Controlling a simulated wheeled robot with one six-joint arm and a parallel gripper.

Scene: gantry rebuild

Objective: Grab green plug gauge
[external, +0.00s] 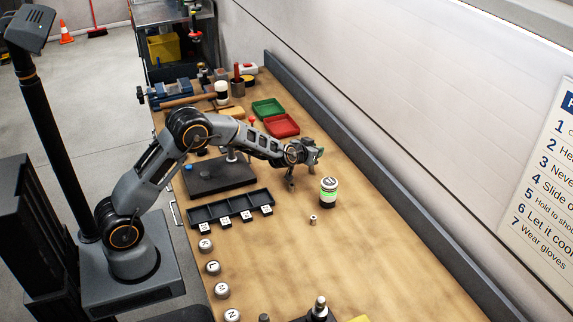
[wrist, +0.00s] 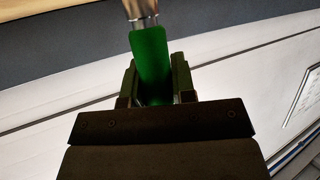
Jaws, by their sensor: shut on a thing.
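The green plug gauge (wrist: 150,52) is between the jaws of my gripper (wrist: 157,85) in the wrist view. Its green handle runs up from the jaws and a metal end shows at the top of the picture. The lower part of the handle is hidden by the gripper. In the external view my gripper (external: 302,163) is over the middle of the bench, and a bit of green shows at its right side. My gripper is shut on the green handle.
A can with a green band (external: 328,192) and a small metal piece (external: 312,220) stand on the wooden bench (external: 350,260) to the right. A black divided tray (external: 232,206), a dark plate (external: 215,178), and red (external: 282,125) and green (external: 268,108) trays are nearby.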

